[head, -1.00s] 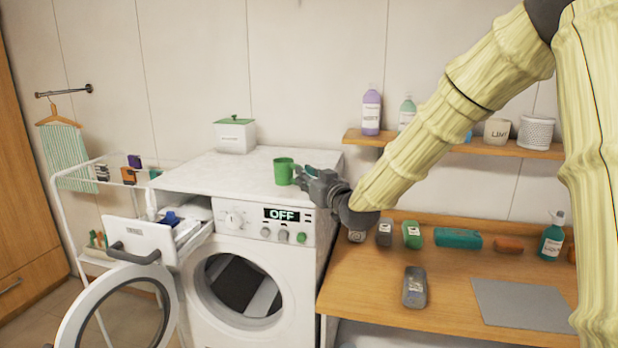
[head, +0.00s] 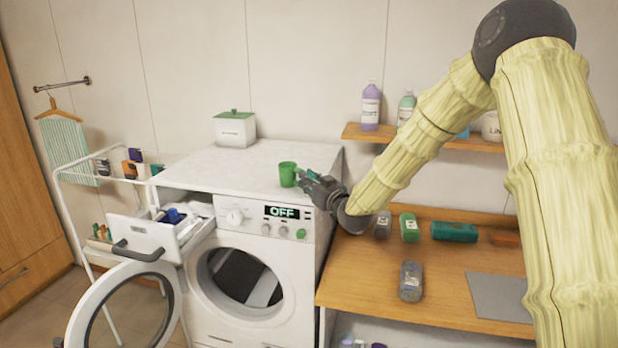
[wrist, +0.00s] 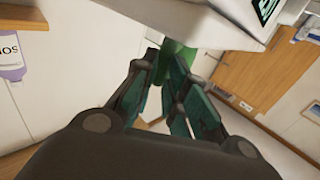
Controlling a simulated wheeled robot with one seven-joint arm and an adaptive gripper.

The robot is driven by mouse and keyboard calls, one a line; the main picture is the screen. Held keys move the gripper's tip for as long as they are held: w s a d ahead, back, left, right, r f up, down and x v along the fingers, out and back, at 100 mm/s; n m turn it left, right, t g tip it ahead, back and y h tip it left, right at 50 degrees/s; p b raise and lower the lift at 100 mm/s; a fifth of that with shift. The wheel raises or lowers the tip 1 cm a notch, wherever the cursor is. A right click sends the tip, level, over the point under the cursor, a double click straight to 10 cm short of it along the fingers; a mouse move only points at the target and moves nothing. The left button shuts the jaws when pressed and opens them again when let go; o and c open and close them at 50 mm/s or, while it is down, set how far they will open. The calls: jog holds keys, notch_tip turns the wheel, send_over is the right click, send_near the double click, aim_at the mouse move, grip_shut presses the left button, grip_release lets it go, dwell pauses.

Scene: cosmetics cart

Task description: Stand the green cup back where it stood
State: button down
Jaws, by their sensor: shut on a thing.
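The green cup (head: 288,174) is upright at the right part of the washing machine's white top (head: 205,170), near its front edge. I cannot tell whether its base touches the top. My gripper (head: 303,178) reaches in from the right, with its fingers at the cup's right side. In the wrist view, the fingers (wrist: 168,82) close on the cup (wrist: 180,56), which shows beyond them and is partly hidden by them.
A white box with a green lid (head: 235,128) stands at the back of the washer top. The washer door (head: 122,308) and detergent drawer (head: 150,235) are open. A wooden counter (head: 350,285) with bottles lies right. The washer top left of the cup is clear.

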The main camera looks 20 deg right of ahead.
jog(key=shift+f, duration=0.1)
jog(key=shift+f, duration=0.1)
jog(key=c, duration=1.4)
grip_release()
jog(key=shift+c, duration=0.2)
jog(key=shift+s+r, duration=0.1)
jog(key=shift+r, duration=0.1)
